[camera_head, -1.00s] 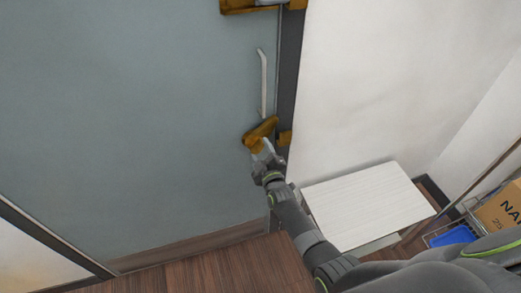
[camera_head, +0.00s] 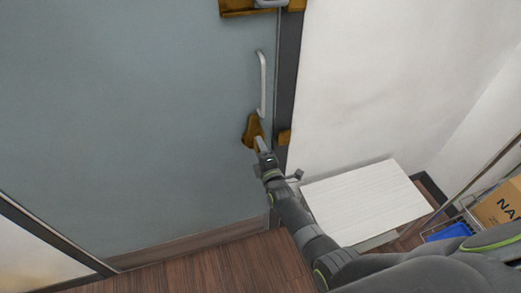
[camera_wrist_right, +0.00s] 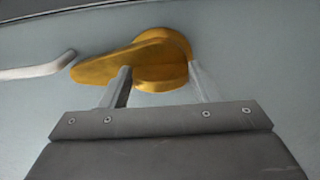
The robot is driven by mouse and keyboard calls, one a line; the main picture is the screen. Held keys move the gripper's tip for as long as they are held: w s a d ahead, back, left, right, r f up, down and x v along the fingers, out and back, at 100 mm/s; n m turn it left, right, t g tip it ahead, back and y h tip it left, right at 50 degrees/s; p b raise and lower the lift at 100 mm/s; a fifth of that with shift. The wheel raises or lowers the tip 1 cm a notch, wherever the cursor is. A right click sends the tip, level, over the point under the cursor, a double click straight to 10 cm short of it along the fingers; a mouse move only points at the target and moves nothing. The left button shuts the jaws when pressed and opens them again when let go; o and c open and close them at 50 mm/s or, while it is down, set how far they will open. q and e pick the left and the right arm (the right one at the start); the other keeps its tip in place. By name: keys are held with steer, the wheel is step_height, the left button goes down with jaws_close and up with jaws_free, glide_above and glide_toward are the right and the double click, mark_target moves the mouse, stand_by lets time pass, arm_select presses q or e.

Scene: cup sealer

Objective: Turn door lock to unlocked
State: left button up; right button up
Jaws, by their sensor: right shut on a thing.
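The door lock (camera_head: 251,127) is a yellow-orange piece low on the grey-blue door (camera_head: 150,110), just below the pale bar handle (camera_head: 262,85). Its lever now stands close to upright in the head view. In the right wrist view the lock's lever (camera_wrist_right: 110,65) reaches left from a round base, toward the end of the handle (camera_wrist_right: 35,70). My right gripper (camera_head: 259,143) is at the lock, shut on it, with one finger against the lever and the other beside the round base. The fingertips are partly hidden behind the lock. My left gripper is not in view.
A yellow-orange catch (camera_head: 285,137) sits on the dark door frame (camera_head: 287,85) beside the lock. Another yellow-orange fitting (camera_head: 235,8) is at the top. A white-topped table (camera_head: 362,203) stands right of my arm, with a cardboard box (camera_head: 500,205) and blue bin (camera_head: 450,232) beyond.

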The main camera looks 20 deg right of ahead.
stand_by(0.5)
steer(key=o, duration=1.4)
steer(key=s, duration=1.7)
steer(key=shift+s+d, duration=0.2)
steer(key=shift+d, duration=0.1)
